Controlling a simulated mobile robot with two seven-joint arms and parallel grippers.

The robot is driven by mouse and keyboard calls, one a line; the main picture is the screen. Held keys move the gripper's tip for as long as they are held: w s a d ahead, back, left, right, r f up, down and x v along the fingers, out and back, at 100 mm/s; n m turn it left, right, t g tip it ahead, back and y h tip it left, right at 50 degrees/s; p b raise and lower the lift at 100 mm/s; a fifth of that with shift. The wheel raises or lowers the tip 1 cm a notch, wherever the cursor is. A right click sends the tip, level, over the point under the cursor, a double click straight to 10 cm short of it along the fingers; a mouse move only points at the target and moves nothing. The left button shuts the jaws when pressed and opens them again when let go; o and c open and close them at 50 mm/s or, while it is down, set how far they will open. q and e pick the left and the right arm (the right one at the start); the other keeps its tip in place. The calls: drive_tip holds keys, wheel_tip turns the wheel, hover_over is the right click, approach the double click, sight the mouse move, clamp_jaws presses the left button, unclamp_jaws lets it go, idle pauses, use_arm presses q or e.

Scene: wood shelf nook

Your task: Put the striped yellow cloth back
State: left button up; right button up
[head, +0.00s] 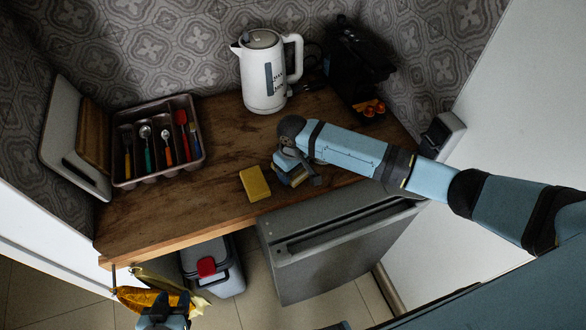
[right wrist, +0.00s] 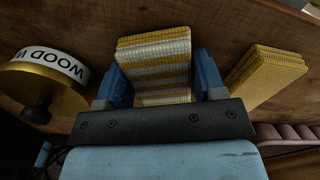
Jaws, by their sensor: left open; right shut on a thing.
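The striped yellow cloth (right wrist: 155,62), a folded stack with yellow and white stripes, is between the blue fingers of my right gripper (right wrist: 160,85) in the right wrist view. That gripper is shut on it. In the head view my right gripper (head: 296,172) is low over the counter's front part, and the arm mostly hides the cloth. A plain yellow folded cloth (head: 255,183) lies on the counter just left of it; it also shows in the right wrist view (right wrist: 266,76). My left gripper (head: 165,312) is open at the bottom edge, below the counter.
A wood-labelled tin (right wrist: 45,85) stands beside the held cloth. A cutlery tray (head: 152,182), white kettle (head: 265,80) and black machine (head: 352,65) stand on the wooden counter (head: 215,115). Orange-yellow fabric (head: 135,296) hangs near my left gripper. A grey appliance door (head: 320,250) is in front.

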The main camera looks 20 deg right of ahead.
drive_tip(key=o, duration=0.9)
drive_tip(key=shift+f, duration=0.15)
wheel_tip(320, 180, up, 12)
drive_tip(key=shift+r+b, duration=0.2)
drive_tip(key=shift+b, duration=0.1)
drive_tip(key=shift+f, duration=0.1)
